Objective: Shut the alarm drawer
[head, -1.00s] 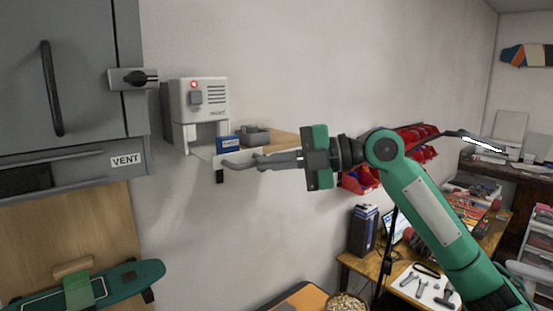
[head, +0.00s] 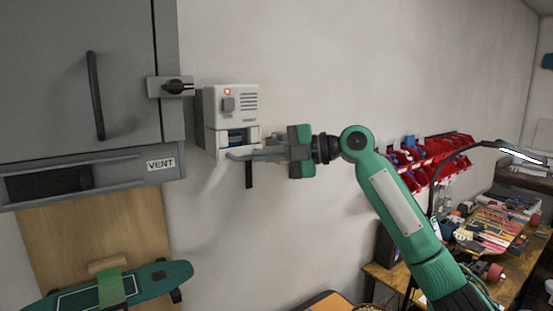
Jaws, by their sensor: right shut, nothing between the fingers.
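The alarm (head: 237,105) is a white box on the wall with a red light, a grey button and vent slots. Its drawer sits low in the box, mostly inside. My left gripper is not in view.
A grey cabinet (head: 60,60) with a handle, a black knob (head: 177,87) and a VENT label stands left of the alarm. A teal skateboard (head: 150,280) is below it. Red bins (head: 430,160) and a cluttered bench (head: 495,230) are at right. The wall right of the alarm is bare.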

